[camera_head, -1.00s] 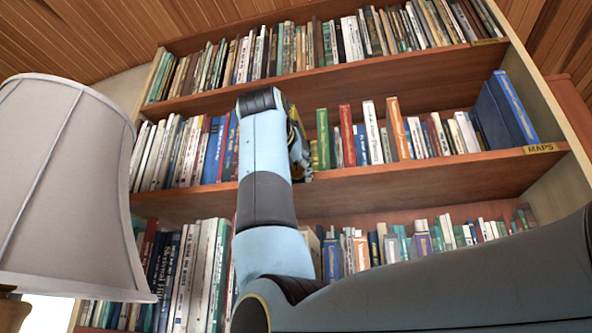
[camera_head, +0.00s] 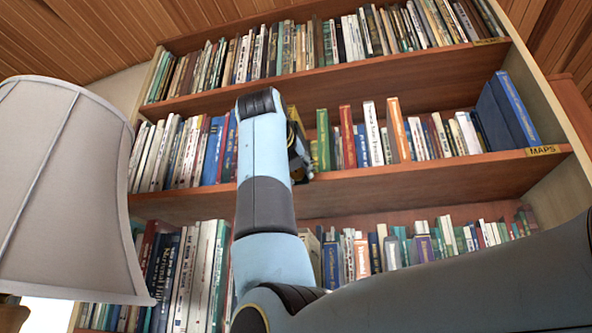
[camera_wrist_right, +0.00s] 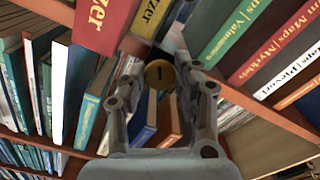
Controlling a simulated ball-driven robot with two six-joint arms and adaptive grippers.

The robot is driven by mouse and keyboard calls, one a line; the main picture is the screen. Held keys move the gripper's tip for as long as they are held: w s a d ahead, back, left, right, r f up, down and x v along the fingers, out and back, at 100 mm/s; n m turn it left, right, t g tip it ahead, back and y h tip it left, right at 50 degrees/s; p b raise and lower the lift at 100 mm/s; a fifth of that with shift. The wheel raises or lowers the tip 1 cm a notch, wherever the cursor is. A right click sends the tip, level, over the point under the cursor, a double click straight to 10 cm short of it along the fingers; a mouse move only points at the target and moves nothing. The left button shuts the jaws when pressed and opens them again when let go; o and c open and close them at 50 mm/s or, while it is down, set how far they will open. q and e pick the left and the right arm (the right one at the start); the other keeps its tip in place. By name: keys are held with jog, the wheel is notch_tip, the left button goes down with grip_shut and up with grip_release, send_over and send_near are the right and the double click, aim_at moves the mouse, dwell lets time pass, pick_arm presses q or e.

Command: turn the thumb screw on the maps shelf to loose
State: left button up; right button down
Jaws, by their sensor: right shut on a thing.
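The maps shelf (camera_head: 440,171) is the middle board of the bookcase, with a "MAPS" label (camera_head: 542,151) at its right end. The thumb screw (camera_wrist_right: 159,73) is a round brass disc with a short dark upright mark, seen between my fingers in the right wrist view. My right gripper (camera_wrist_right: 157,80) is shut on it, one finger on each side. In the head view this gripper (camera_head: 299,150) is mostly hidden behind my own pale blue wrist, near the shelf's front edge. The screw cannot be made out there. My left gripper is not in view.
A red book (camera_wrist_right: 105,22) and a green book (camera_wrist_right: 228,30) stand close around the fingers in the wrist view. A grey lampshade (camera_head: 70,190) fills the left side.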

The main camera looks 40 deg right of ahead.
jog(key=n+p, duration=0.1)
jog(key=n, duration=0.4)
jog(key=shift+r+n, duration=0.1)
jog(key=shift+n, duration=0.2)
jog(key=n+p, duration=0.1)
jog(key=n, duration=0.3)
jog(key=shift+n, duration=0.3)
jog(key=n+p, duration=0.1)
jog(key=n, duration=0.4)
jog(key=n+p, duration=0.1)
jog(key=n, duration=0.3)
jog(key=shift+n, duration=0.4)
jog(key=c, duration=0.9)
grip_release()
jog(key=shift+p, duration=0.3)
jog(key=shift+c, duration=0.2)
jog(key=shift+a, duration=0.1)
jog(key=v, duration=0.7)
